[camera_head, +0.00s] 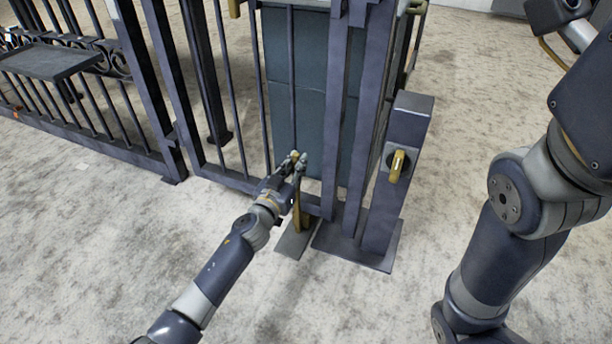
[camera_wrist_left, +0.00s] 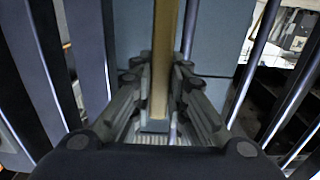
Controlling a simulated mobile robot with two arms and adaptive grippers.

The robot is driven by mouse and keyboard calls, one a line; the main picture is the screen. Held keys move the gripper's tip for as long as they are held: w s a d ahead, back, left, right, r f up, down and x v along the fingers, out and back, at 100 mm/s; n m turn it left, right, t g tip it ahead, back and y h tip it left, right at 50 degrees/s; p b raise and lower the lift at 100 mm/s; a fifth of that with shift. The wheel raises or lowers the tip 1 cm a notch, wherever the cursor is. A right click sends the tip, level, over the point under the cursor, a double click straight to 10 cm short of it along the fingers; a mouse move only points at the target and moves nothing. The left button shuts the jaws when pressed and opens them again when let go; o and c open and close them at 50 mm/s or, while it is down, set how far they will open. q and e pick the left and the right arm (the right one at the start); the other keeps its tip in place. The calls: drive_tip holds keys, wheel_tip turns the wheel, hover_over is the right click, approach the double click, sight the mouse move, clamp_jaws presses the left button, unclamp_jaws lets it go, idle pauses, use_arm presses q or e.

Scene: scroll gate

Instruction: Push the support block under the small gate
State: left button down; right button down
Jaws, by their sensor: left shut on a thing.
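The small gate (camera_head: 250,180) is a dark metal barred gate, and its lower rail sits close above the floor. A flat grey plate (camera_head: 290,243) with a yellow upright post (camera_head: 297,215) stands at the gate's foot; it looks like the support block. I cannot tell how far the plate reaches under the gate. My left gripper (camera_head: 296,163) is shut on the upper part of the yellow post, in front of the bars. In the left wrist view the post (camera_wrist_left: 163,60) runs between the fingers (camera_wrist_left: 160,95).
A dark post with a yellow knob (camera_head: 397,166) stands on a wide base plate just right of the gate. A blue-grey panel (camera_head: 310,90) is behind the bars. A barred fence with a shelf (camera_head: 45,62) runs to the left. The floor in front is clear.

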use_arm(q)
drive_tip(key=shift+w+a+r, duration=0.2)
drive_tip(key=shift+a, duration=0.05)
drive_tip(key=c, duration=1.8)
unclamp_jaws()
drive_tip(key=shift+o, duration=1.2)
drive_tip(key=shift+w+f, duration=0.1)
drive_tip(key=shift+d, duration=0.1)
drive_tip(key=v, duration=1.2)
